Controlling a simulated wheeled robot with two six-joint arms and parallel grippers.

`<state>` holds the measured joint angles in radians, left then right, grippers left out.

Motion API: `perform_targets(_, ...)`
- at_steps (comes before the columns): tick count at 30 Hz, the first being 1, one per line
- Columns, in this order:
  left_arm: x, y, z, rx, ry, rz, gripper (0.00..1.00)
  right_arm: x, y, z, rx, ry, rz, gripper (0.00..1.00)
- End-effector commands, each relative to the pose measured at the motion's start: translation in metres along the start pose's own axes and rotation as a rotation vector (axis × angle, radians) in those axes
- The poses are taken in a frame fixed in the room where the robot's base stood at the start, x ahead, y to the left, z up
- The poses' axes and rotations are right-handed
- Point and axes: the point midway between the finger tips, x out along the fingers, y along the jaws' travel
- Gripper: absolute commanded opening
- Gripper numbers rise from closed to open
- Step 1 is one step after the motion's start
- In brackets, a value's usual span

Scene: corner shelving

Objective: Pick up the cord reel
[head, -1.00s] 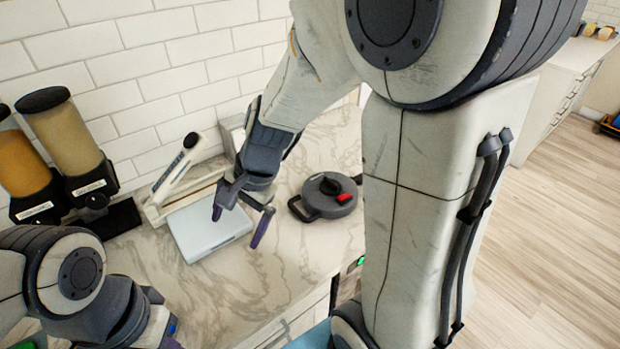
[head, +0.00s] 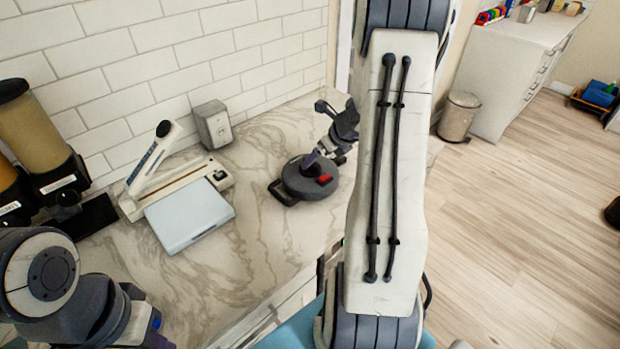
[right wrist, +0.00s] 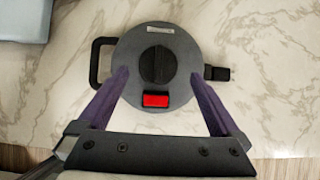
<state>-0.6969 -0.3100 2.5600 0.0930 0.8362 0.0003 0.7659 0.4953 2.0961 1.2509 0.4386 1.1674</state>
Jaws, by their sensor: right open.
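The cord reel (head: 299,187) is a dark grey round disc with a black knob, a red switch and a loop handle, lying flat on the marble counter. It also shows in the right wrist view (right wrist: 183,50), its handle at the left and a short plug-like part at the right. My right gripper (right wrist: 158,78) is open and empty, its purple fingers spread over the near part of the disc, one each side of the red switch. In the head view the right gripper (head: 318,152) is just above and behind the reel. My left gripper (head: 160,338) is partly cut off at the bottom left.
A pale flat-topped device (head: 187,217) with a raised arm stands left of the reel. A grey box (head: 213,124) is by the tiled wall, and dispensers (head: 30,130) stand far left. The counter (head: 250,240) in front of the reel is clear.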

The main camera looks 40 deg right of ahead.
Motion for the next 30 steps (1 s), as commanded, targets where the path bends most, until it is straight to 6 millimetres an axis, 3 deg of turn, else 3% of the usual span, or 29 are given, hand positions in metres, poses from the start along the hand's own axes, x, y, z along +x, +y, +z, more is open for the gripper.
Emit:
perform_targets(12, 0.005, 0.000, 0.000, 0.000, 0.000, 0.000, 0.00, 0.051, 0.002, -0.002, -0.003, 0.000, 0.001, 1.00)
perform_targets(20, 0.005, 0.000, 0.000, 0.000, 0.000, 0.000, 0.00, 0.053, 0.002, -0.002, -0.004, 0.000, 0.001, 1.00)
perform_targets(28, 0.005, 0.000, 0.000, 0.000, 0.000, 0.000, 0.00, 0.053, 0.002, -0.002, -0.004, 0.000, 0.001, 0.01)
perform_targets(30, 0.005, 0.000, 0.000, 0.000, 0.000, 0.000, 0.00, 0.051, 0.001, 0.001, -0.005, -0.006, -0.001, 0.00)
